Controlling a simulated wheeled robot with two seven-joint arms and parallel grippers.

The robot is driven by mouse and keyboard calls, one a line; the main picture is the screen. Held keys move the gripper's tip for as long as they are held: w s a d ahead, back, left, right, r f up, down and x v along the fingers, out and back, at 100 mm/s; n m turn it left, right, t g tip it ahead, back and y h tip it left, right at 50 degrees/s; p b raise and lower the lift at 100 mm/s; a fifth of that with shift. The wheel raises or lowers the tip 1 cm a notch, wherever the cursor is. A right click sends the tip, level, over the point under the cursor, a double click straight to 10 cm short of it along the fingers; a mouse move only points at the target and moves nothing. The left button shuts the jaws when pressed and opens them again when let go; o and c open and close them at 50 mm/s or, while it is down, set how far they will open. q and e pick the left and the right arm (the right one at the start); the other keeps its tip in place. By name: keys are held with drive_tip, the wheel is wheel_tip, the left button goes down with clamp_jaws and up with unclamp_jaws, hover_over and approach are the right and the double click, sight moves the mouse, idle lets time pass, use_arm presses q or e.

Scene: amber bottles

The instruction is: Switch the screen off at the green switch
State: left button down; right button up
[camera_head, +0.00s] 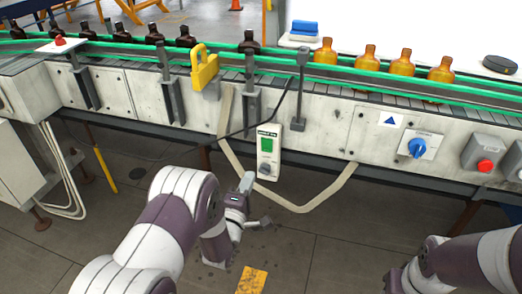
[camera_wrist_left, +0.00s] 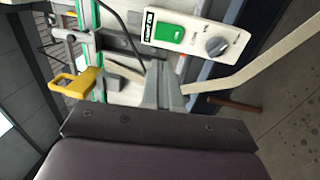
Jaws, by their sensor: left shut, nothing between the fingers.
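The green switch (camera_head: 266,146) is a square rocker on a pale control box (camera_head: 268,165) fixed to the conveyor's front panel. A grey knob sits below it in the head view. In the left wrist view the green switch (camera_wrist_left: 170,34) lies beyond the fingers, with the grey knob (camera_wrist_left: 216,46) to its right. My left gripper (camera_head: 247,183) is shut and empty, just left of the box's lower end and apart from the switch; its fingers show in the left wrist view (camera_wrist_left: 163,88). A bright white panel (camera_head: 410,22) stands behind the amber bottles. My right gripper is out of sight.
A pale hose (camera_head: 318,200) loops below the box. A yellow padlock-shaped part (camera_head: 205,68) hangs to the left. A blue rotary switch (camera_head: 417,147) and a red button (camera_head: 486,165) are to the right. Amber bottles (camera_head: 366,57) stand on the conveyor. Open floor lies below.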

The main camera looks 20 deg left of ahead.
sight(264, 143)
use_arm(q)
drive_tip(key=w, duration=0.4)
drive_tip(key=w+r, duration=0.1)
drive_tip(key=w, duration=0.3)
drive_tip(key=w+b, duration=0.1)
drive_tip(key=w, duration=0.3)
drive_tip(key=shift+d+r, duration=0.2)
